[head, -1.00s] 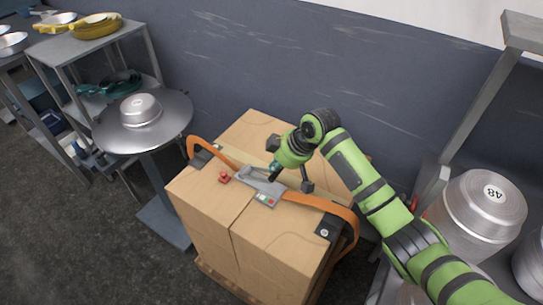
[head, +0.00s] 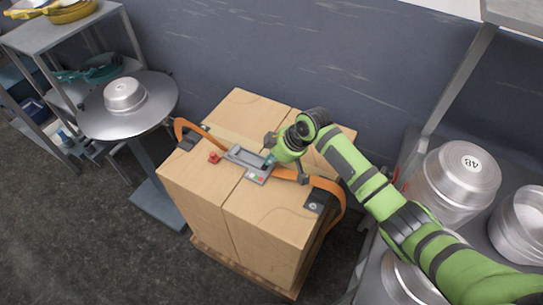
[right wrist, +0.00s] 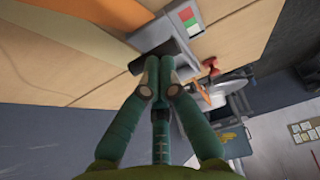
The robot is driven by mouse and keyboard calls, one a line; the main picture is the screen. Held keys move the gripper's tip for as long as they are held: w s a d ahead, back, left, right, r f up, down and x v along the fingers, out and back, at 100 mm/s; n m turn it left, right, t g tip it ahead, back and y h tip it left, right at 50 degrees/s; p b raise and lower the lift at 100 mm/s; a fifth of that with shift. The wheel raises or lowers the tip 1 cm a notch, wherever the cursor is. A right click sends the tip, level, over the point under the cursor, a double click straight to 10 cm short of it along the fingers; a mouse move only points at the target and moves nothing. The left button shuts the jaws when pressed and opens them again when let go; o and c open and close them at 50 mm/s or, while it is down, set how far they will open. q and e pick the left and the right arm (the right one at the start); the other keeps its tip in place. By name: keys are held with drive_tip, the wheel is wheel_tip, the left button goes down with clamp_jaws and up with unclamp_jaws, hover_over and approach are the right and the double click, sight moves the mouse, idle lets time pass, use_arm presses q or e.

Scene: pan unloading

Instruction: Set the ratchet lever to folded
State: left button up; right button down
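The grey ratchet (head: 246,158) sits on an orange strap (head: 326,185) across the top of the cardboard boxes (head: 207,178). One end carries a small red and green label, which also shows in the right wrist view (right wrist: 187,18). A dark cylindrical bar (right wrist: 152,57) of the ratchet lies just beyond my right fingertips. My right gripper (head: 270,160) is low over the ratchet's label end. In the right wrist view its fingertips (right wrist: 160,66) are together, close to the bar; contact is unclear. The lever's exact angle is hard to tell. My left gripper is not in view.
A red knob (head: 214,157) stands on the box beside the ratchet. A round pedestal table (head: 150,112) with an upturned pan (head: 124,94) is at left. Shelving with large pans (head: 462,178) stands at right, beside my arm. The wall (head: 330,60) is behind.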

drive_tip(key=shift+r, duration=0.1)
wheel_tip(320, 180, up, 10)
idle(0.6)
